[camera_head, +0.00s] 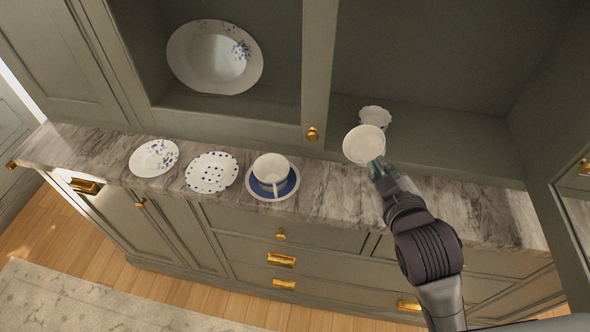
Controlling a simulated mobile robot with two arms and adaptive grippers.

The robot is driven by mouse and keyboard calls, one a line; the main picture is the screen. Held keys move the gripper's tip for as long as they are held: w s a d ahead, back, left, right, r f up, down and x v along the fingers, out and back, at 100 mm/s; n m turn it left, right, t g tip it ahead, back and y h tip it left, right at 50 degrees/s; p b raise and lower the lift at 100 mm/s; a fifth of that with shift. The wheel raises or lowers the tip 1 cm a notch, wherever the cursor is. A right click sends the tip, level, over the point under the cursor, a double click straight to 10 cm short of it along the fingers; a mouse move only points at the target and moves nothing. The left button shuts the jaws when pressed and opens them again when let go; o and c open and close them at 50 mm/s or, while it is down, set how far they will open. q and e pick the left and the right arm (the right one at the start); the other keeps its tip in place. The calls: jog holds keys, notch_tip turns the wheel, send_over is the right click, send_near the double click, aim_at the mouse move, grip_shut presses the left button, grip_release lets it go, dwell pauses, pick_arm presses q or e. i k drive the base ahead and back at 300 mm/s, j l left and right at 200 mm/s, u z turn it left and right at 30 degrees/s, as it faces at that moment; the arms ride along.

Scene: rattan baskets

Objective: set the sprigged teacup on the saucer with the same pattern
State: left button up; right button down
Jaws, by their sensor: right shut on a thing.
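My right gripper (380,170) is shut on a white teacup (364,144) and holds it at the right part of the counter, its open mouth tilted toward the camera. I see mostly its plain white inside; its outer pattern is hidden. A white saucer with blue sprigs (153,158) lies empty at the left of the counter. My left gripper is not in view.
A scalloped blue-dotted saucer (204,184) lies empty on the marble counter (330,196). Beside it, a white cup (270,166) stands on a blue-banded saucer (283,191). Another cup (375,115) stands behind the held one. A sprigged plate (213,55) leans in the left cubby.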

aim_at(157, 163)
jog(key=k+j+u, duration=0.1)
jog(key=j+u, duration=0.2)
jog(key=j, duration=0.55)
jog(key=j+u, duration=0.35)
jog(key=j, duration=0.45)
